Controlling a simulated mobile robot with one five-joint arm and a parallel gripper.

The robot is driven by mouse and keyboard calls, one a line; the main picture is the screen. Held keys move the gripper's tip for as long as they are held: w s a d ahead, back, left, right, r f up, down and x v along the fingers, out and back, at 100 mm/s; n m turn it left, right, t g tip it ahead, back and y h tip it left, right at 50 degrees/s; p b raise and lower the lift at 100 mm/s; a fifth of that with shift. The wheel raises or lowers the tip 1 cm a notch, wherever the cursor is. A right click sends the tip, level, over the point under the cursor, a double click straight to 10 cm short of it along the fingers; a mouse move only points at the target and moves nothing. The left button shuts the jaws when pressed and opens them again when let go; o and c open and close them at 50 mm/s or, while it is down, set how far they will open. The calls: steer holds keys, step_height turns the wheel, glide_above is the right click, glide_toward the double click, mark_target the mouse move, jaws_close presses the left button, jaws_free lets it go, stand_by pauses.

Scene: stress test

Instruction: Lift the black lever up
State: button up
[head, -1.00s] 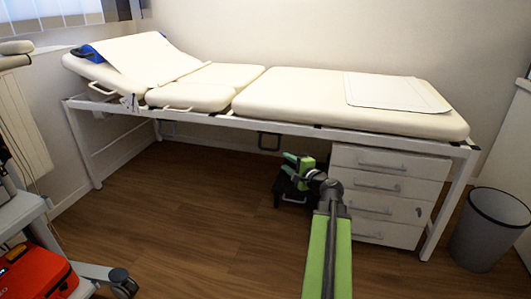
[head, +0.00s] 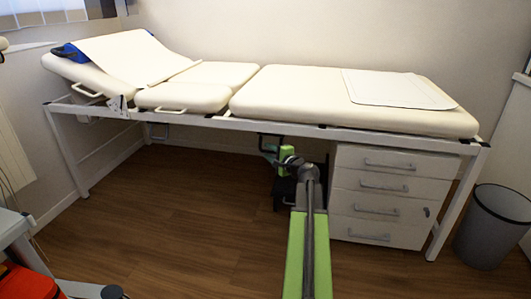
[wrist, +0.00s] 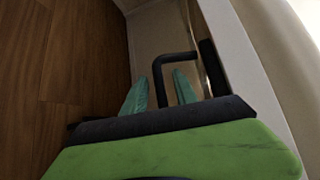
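The black lever (wrist: 178,57) is a thin bent bar under the edge of the bed frame. In the wrist view one leg of it runs down between my two fingers, with a gap visible on each side. My gripper (wrist: 160,92) is open, its two green fingers apart and nothing held. In the head view my gripper (head: 272,147) is just under the bed's front rail, at the lever's place, and mostly covers the lever there. Whether a finger touches the lever cannot be told.
The bed's white front rail (head: 220,123) runs just above my gripper. A white drawer cabinet (head: 385,200) stands close to the right of my arm. A grey bin (head: 490,230) is at far right. The wooden floor (head: 180,215) to the left is clear.

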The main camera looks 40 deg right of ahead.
jaws_close()
steer(key=shift+a, duration=0.1)
steer(key=a+r+m+g+y+p, duration=0.1)
steer(key=g+p, duration=0.1)
steer(key=p, duration=0.3)
steer(key=s+a+r+m+g+y+p, duration=0.1)
steer(key=m+y+p, duration=0.1)
steer(key=p, duration=0.3)
steer(key=s+r+m+g+y+p, duration=0.1)
steer(key=r+m+g+p, duration=0.1)
steer(key=p, duration=0.3)
steer(key=shift+a+g+y+p, duration=0.3)
steer(key=shift+a, duration=0.1)
jaws_free()
